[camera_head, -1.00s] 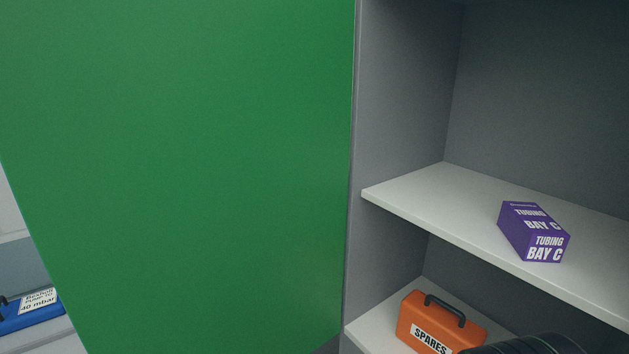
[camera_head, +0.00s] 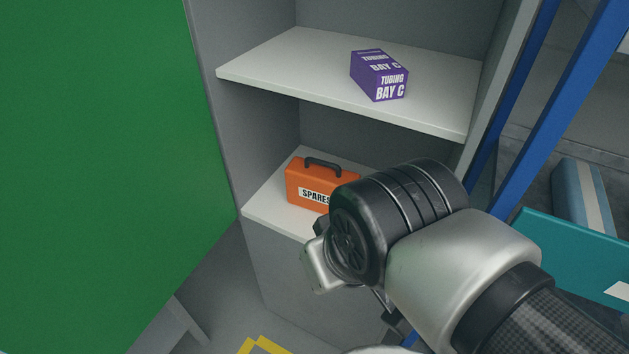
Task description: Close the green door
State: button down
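The green door (camera_head: 95,150) stands open at the left of the grey cabinet (camera_head: 310,275), with its edge along the cabinet's left side. Its top and left side run out of view. My arm reaches in from the lower right, in front of the cabinet's lower part and apart from the door in the picture. The fingers of my gripper cannot be made out clearly; the wrist hides them, so I cannot tell if they are open or shut.
A purple tubing box (camera_head: 379,76) sits on the upper shelf (camera_head: 270,75). An orange spares case (camera_head: 308,185) sits on the lower shelf (camera_head: 268,205), partly behind my arm. A blue frame (camera_head: 580,85) and a teal panel (camera_head: 575,250) stand at the right. Yellow floor marking (camera_head: 265,346) shows below.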

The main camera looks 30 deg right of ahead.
aim_at(115, 187)
jog(key=k+j, duration=0.1)
jog(key=j, duration=0.4)
jog(key=k+j+u, duration=0.1)
jog(key=j, duration=0.4)
jog(key=k+j, duration=0.15)
jog(key=j, duration=0.35)
jog(key=i+l, duration=0.4)
jog(key=u, duration=0.05)
